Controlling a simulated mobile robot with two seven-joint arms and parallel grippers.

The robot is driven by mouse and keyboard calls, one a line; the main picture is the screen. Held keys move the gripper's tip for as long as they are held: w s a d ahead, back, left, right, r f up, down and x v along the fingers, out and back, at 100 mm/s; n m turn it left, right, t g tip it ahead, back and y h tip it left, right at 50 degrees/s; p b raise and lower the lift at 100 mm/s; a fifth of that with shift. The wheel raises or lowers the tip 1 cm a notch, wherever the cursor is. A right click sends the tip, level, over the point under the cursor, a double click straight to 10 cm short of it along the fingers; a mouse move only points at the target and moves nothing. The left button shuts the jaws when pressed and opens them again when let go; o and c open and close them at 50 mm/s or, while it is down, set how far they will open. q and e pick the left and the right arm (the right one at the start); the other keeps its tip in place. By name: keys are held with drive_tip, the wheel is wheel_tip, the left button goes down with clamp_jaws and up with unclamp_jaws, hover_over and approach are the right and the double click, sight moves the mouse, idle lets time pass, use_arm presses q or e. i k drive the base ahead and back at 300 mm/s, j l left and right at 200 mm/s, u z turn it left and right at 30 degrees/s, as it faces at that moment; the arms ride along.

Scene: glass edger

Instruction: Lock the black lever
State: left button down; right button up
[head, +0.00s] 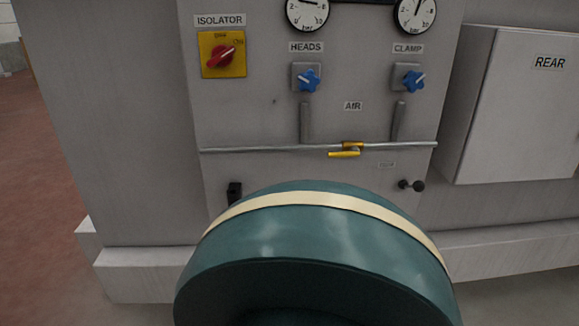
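A small black lever (411,185) with a round knob sits low on the right of the grey panel (260,110), below a small label too blurred to read. A black upright part (234,193) sits low on the left of the panel; I cannot tell whether it is a lever or a fitting. Neither of my grippers is in the head view. The lower middle of the panel is hidden.
The panel carries a red isolator switch (223,56) on a yellow plate, blue knobs marked HEADS (307,81) and CLAMP (408,80), gauges above, and a pipe with a yellow valve handle (344,153). A grey REAR cabinet (520,110) juts out at the right. Red floor (35,190) is clear at left.

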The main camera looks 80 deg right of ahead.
sight(418, 186)
drive_tip(key=z, duration=3.4)
drive_tip(key=k+j+z, duration=0.15)
drive_tip(key=j, duration=0.05)
